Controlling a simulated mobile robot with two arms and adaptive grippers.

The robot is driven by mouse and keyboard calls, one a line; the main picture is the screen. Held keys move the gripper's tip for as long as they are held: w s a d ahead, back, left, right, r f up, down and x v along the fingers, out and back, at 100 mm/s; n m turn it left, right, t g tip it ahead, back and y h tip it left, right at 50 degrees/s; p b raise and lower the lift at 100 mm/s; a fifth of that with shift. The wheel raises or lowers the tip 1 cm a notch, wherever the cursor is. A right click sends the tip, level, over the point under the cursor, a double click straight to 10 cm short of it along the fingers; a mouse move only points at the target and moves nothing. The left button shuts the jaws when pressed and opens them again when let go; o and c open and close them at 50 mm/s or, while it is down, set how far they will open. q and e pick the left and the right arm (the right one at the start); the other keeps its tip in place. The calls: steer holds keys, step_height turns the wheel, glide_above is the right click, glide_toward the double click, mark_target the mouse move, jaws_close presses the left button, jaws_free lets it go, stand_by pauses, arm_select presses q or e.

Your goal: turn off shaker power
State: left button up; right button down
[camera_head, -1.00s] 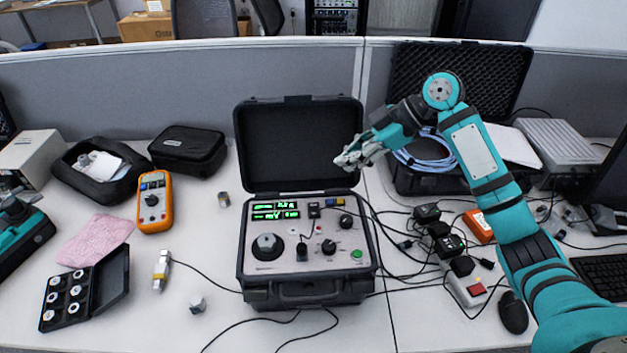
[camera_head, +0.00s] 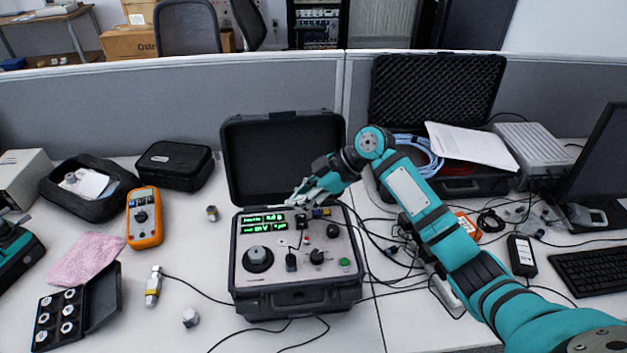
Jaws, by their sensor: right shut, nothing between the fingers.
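The shaker unit is an open black case (camera_head: 297,297) in the middle of the table, its lid (camera_head: 282,150) raised at the back. Its grey control panel (camera_head: 284,280) has a lit green display (camera_head: 264,221), a large black dial (camera_head: 257,259), smaller knobs and a green button (camera_head: 345,262). My right gripper (camera_head: 292,202) is shut and empty, above the panel's back edge and just right of the display, in front of the lid. The gripper and wrist hide part of the panel's back right. Only a teal part of my left arm shows at the left edge; its gripper is out of view.
An orange multimeter (camera_head: 144,217), a black pouch (camera_head: 175,163) and a small case of round parts (camera_head: 75,312) lie to the left. Cables run right from the unit. A foam-lined case (camera_head: 440,90), a keyboard (camera_head: 595,270) and a grey partition (camera_head: 110,110) stand around.

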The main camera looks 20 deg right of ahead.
mark_target(301, 216)
steer(key=shift+w+d+f, duration=0.1)
steer(key=shift+d+f, duration=0.1)
steer(key=shift+f, duration=1.2)
arm_select(q)
steer(key=shift+s+r, duration=0.3)
steer(key=shift+s, duration=0.25)
arm_select(e)
steer(key=shift+f, duration=0.1)
steer(key=shift+w+f, duration=0.1)
steer(key=shift+f, duration=0.2)
steer(key=shift+r, duration=0.1)
arm_select(q)
steer(key=shift+f, duration=0.35)
